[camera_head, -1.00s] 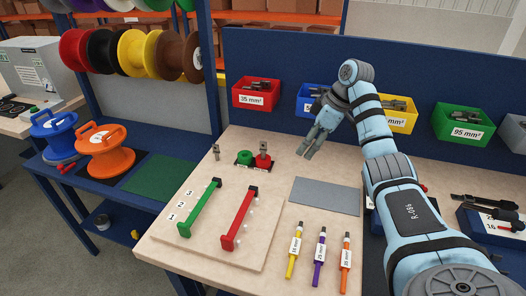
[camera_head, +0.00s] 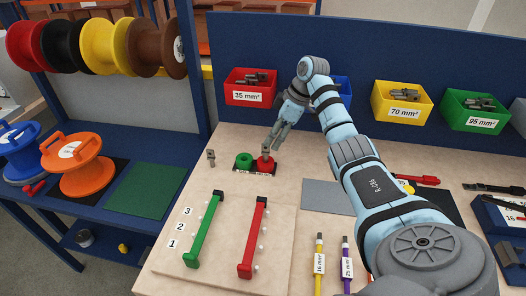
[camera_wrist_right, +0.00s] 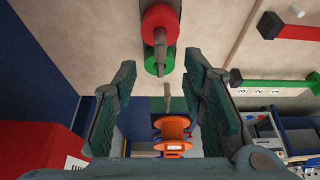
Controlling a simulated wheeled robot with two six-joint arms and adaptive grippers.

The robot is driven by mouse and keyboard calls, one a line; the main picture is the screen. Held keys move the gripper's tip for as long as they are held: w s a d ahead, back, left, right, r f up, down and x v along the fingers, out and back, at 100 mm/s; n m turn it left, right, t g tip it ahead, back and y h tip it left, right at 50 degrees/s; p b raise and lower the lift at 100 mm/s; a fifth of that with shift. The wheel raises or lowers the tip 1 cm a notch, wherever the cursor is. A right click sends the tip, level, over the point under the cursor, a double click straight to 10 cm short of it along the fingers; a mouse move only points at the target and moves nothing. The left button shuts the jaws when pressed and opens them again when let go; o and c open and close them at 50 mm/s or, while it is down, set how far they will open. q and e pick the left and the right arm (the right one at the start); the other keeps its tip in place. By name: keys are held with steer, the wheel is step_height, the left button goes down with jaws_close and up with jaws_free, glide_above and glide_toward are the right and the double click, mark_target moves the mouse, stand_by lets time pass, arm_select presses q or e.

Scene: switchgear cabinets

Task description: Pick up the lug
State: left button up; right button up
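My right gripper (camera_head: 275,141) is just above and behind the red holder. In the wrist view its fingers (camera_wrist_right: 160,80) are wide apart with nothing held between them. My left gripper is out of view.
A red bin (camera_head: 250,97), a yellow bin (camera_head: 403,112) and a green bin (camera_head: 474,120) hang along the blue back panel. Green (camera_head: 203,230) and red (camera_head: 252,238) bars stand on the front board. An orange spool (camera_head: 76,168) stands at left.

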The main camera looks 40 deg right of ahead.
mark_target(261, 161)
steer(key=x, duration=0.5)
steer(key=w+x, duration=0.1)
steer(key=x, duration=0.2)
steer(key=shift+w+a, duration=0.1)
steer(key=shift+a, duration=0.3)
steer(key=shift+s, duration=0.25)
steer(key=shift+c, duration=1)
jaws_close()
